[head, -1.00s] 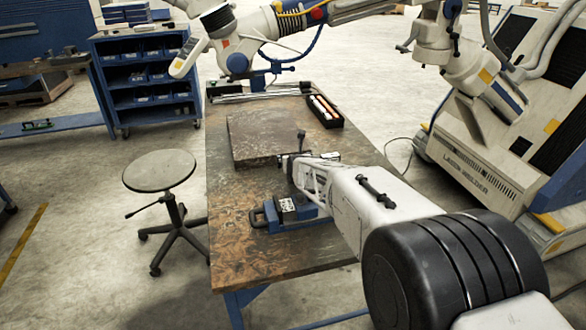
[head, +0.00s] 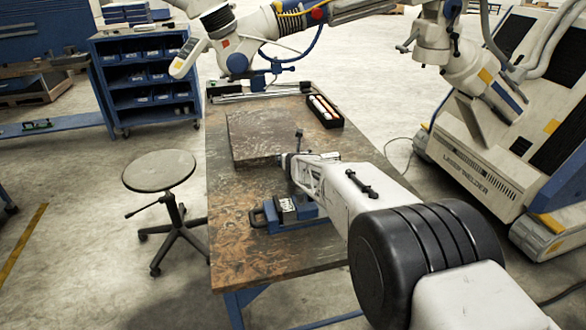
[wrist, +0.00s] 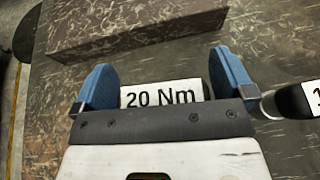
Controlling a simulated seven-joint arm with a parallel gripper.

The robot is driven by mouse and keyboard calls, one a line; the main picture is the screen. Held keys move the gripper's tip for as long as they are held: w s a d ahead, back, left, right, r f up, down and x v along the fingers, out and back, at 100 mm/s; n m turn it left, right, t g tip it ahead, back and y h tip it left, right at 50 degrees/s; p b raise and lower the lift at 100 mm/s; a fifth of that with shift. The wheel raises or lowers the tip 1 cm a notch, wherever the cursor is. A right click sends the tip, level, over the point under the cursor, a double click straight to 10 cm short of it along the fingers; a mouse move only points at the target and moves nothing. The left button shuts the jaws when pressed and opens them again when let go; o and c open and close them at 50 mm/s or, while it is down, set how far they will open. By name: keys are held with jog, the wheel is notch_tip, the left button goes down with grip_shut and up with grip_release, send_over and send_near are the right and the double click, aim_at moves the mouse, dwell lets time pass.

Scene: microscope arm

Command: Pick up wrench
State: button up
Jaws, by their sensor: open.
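A wrench with a white "20 Nm" label (wrist: 162,94) lies on the table between the two blue fingers of my gripper (wrist: 165,78) in the wrist view. My gripper is open, with one finger at either end of the label. The wrist housing hides the near part of this wrench, and I cannot tell whether the fingers touch it. A second black-handled wrench (wrist: 292,101) with a partly cut-off label lies just right of the right finger. In the head view my gripper (head: 287,163) is low over the table, and my arm hides much of that area.
A raised dark block (head: 262,135) sits on the worktable (head: 235,245), just beyond my gripper. A blue vise-like fixture (head: 285,212) stands nearer the front. A black tray (head: 325,112) is at the back right. A stool (head: 158,172) stands left, with a laser welder (head: 470,170) right.

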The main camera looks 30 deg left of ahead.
dwell(0.4)
jog(key=c, duration=1)
jog(key=shift+r, duration=0.15)
notch_tip(320, 180, up, 10)
dwell(0.3)
dwell(0.6)
